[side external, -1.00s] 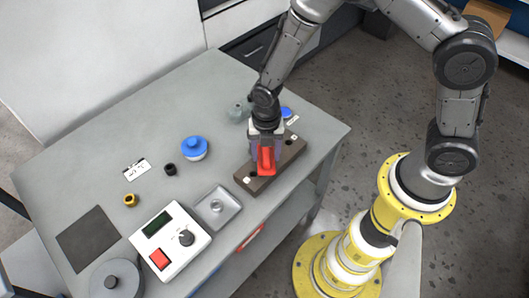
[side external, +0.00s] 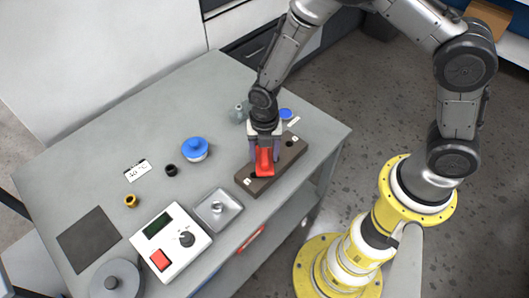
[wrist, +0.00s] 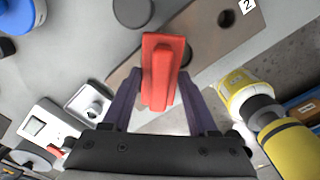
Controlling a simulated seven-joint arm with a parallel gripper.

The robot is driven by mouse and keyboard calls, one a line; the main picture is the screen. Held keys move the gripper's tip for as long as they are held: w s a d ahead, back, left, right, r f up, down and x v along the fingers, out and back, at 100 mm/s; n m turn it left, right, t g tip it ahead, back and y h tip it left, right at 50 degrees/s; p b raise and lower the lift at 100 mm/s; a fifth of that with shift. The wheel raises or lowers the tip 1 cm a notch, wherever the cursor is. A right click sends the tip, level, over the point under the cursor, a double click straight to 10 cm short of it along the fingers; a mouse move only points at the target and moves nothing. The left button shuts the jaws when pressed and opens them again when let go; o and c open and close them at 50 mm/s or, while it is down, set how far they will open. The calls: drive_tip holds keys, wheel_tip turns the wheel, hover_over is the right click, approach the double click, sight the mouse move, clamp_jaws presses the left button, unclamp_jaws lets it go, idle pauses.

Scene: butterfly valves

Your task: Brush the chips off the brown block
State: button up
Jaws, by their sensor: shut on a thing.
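The brown block (side external: 286,163) lies near the right edge of the grey table, with dark holes and small white number labels on top. It also shows in the wrist view (wrist: 218,38), with a "2" label at its far end. My gripper (side external: 264,155) is above the block, pointing down, its purple fingers on either side of a red tool (side external: 265,166). The red tool, probably the brush, also shows between the fingers in the wrist view (wrist: 160,72). Its bristles are hidden, so I cannot tell whether it touches the block. I cannot make out any chips.
A metal tray (side external: 231,211) and a white control box (side external: 188,222) stand left of the block. A blue-topped part (side external: 195,147), a black ring (side external: 171,169) and a brass part (side external: 131,201) stand farther left. A blue disc (side external: 286,113) and a grey part (side external: 237,113) are behind my gripper.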

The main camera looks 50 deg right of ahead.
drive_tip(key=a, duration=0.2)
drive_tip(key=shift+a, duration=0.3)
drive_tip(key=shift+a+r, duration=0.1)
drive_tip(key=shift+r, duration=0.1)
wheel_tip(320, 180, up, 8)
drive_tip(key=shift+f, duration=0.15)
idle(0.5)
